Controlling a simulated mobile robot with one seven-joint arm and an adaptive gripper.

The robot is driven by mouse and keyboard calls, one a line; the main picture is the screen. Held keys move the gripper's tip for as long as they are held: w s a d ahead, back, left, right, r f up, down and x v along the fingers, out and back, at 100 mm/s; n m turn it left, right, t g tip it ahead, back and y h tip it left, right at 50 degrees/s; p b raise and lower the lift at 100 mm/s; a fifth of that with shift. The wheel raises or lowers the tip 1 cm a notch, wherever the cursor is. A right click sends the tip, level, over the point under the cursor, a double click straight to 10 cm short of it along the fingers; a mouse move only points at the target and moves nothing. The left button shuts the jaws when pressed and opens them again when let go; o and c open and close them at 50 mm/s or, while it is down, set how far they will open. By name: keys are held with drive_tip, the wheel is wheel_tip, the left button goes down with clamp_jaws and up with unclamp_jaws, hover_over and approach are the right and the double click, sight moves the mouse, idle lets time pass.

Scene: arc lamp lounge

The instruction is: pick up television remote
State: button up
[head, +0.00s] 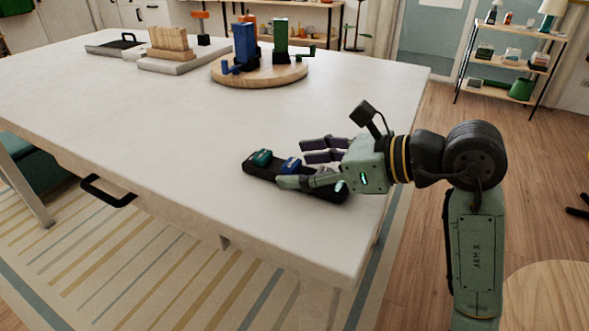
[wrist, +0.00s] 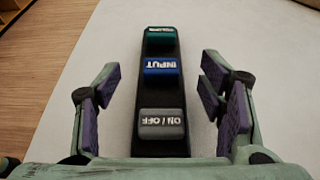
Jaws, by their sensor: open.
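The television remote is a long black bar (wrist: 160,93) with a teal, a blue and a grey button, the blue one marked INPUT and the grey one ON / OFF. In the head view the remote (head: 262,173) lies flat on the white table near its front right corner. My gripper (head: 306,168) is low over its right part, and hides some of it. In the wrist view my gripper (wrist: 168,108) is open, with purple finger pads on either side of the remote and a gap to it on both sides.
The white table (head: 150,130) is clear around the remote. A round wooden board (head: 260,80) with blue and green items stands farther back, with a wooden block (head: 173,45) on a grey slab to its left. A shelf (head: 512,62) stands at the right rear.

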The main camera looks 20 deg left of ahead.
drive_tip(key=shift+x, duration=1)
drive_tip(key=c, duration=1.4)
